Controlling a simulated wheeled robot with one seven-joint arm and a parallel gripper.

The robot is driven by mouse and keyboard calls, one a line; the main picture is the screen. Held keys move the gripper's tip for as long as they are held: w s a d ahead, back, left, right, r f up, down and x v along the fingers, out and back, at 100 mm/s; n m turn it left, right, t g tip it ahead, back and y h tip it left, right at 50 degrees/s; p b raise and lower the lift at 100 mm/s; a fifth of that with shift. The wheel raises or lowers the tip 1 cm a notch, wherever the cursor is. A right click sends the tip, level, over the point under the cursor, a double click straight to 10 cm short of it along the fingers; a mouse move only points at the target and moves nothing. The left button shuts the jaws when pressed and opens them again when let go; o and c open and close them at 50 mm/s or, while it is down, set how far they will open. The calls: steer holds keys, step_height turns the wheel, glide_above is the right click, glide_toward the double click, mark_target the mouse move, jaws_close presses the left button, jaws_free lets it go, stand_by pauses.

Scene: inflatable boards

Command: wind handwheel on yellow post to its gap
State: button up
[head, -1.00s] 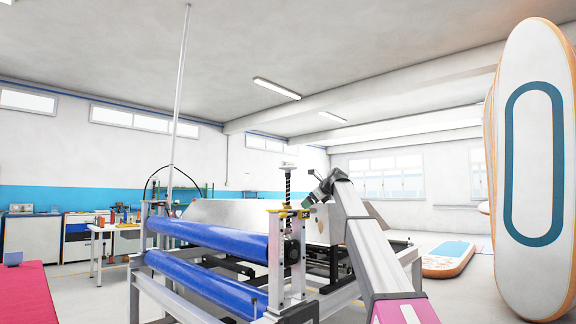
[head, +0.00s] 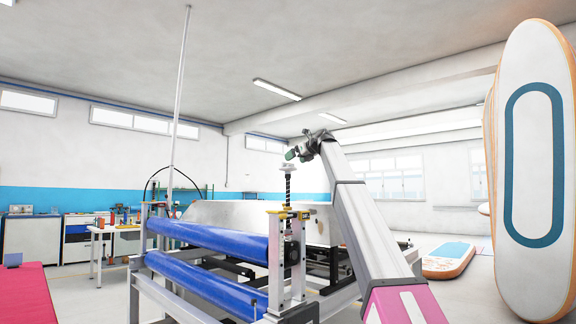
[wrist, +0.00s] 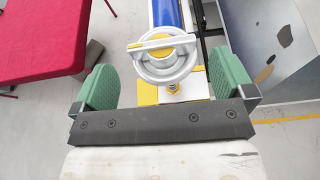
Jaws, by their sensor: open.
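The handwheel (head: 289,167) is a small pale wheel on top of a dark threaded screw on the roller frame's near post (head: 275,255), which has yellow edges. In the wrist view the handwheel (wrist: 142,66) shows a pale rim, a yellow hub and a straight pale bar with yellow edging across it. The post's yellow and white top (wrist: 190,86) shows below it. My gripper (head: 292,154) is just above the wheel in the head view. Its green fingers (wrist: 163,72) are wide apart, left and right of the wheel in the picture, and hold nothing.
Two blue rollers (head: 215,240) span the frame to the left of the post. A red table (head: 35,293) stands at the left. A tall white and orange board (head: 538,270) stands at the right. Another board (head: 447,251) lies on the floor.

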steer(key=x, duration=0.6)
steer(key=c, duration=0.6)
steer(key=shift+o, duration=0.2)
steer(key=shift+d+n+y, duration=0.1)
steer(key=shift+n+y, duration=0.2)
